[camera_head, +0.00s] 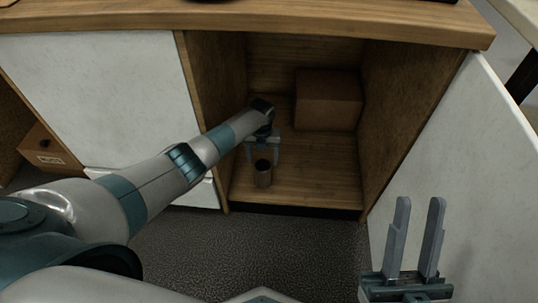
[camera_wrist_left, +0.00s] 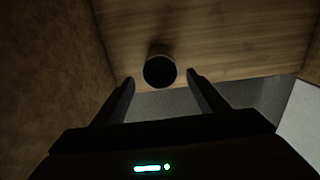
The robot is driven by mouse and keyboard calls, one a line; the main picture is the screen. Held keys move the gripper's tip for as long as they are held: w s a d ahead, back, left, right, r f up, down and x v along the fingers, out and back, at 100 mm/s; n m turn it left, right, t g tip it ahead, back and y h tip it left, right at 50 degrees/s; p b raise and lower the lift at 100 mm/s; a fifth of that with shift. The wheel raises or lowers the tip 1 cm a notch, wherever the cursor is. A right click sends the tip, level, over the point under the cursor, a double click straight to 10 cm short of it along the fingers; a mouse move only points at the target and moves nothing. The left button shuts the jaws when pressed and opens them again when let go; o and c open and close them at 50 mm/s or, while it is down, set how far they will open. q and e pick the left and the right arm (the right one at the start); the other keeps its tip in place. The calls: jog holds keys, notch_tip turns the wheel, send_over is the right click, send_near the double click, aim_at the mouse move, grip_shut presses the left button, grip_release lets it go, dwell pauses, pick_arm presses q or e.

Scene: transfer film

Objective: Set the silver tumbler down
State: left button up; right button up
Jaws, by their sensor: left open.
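The silver tumbler (camera_head: 263,174) stands upright on the wooden floor of the open cabinet, near its front edge. In the left wrist view the tumbler (camera_wrist_left: 160,71) shows its dark round mouth just beyond the fingertips. My left gripper (camera_head: 263,152) is inside the cabinet, right by the tumbler. It also shows in the left wrist view (camera_wrist_left: 159,80), with its fingers spread to either side of the tumbler and a gap on both sides. My right gripper (camera_head: 419,203) is open and empty at the lower right, in front of the white cabinet door.
A brown cardboard box (camera_head: 328,100) sits at the back right of the cabinet. The cabinet's wooden side walls stand close on the left (camera_head: 209,110) and right. The wooden countertop (camera_head: 240,22) is above. Cabinet floor (camera_head: 315,188) to the right of the tumbler is clear.

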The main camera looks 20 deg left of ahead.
pick_arm(q)
jog(key=shift+r, duration=0.6)
pick_arm(e)
jog(key=shift+s+a+f+g, duration=0.1)
jog(key=shift+f+g, duration=0.5)
jog(key=shift+f, duration=0.25)
